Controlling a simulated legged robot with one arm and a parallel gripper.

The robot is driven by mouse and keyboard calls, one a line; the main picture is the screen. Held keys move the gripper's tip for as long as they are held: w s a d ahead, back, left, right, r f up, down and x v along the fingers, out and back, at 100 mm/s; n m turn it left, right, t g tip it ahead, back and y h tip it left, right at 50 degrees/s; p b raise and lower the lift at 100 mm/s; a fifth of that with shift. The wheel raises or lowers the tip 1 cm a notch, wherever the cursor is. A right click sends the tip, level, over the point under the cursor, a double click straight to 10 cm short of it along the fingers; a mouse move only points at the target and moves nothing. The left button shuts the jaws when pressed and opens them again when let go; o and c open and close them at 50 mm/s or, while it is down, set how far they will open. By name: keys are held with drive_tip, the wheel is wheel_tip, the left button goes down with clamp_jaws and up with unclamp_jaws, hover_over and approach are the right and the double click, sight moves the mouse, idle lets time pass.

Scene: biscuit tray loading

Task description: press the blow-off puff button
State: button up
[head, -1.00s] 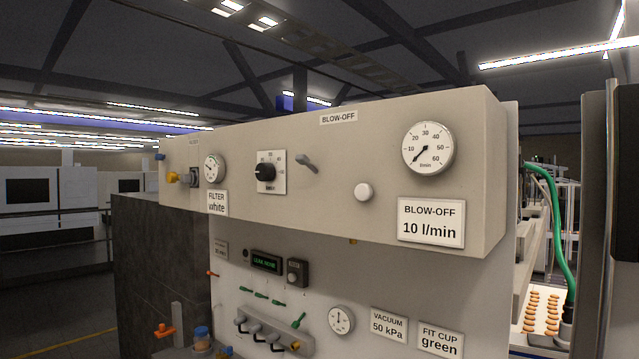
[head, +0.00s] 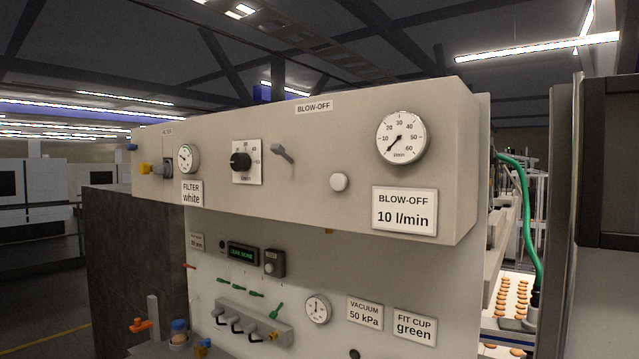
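The head view shows a beige box labelled BLOW-OFF (head: 313,107). A round white push button (head: 339,182) stands out from its front face, left of the "BLOW-OFF 10 l/min" label (head: 404,211). A grey toggle lever (head: 283,152) sits up and left of the button. A black knob (head: 241,161) on a white scale plate is further left. A round flow gauge (head: 401,137) is at the upper right, its needle near the low end of the scale. My gripper is not in view.
Below the box, a panel carries a green-lit display (head: 242,254), green levers, a small gauge (head: 317,309) and a row of hooks (head: 254,322). A dark cabinet (head: 599,160) stands at the right. A green hose (head: 538,225) hangs beside a tray of biscuits (head: 513,300).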

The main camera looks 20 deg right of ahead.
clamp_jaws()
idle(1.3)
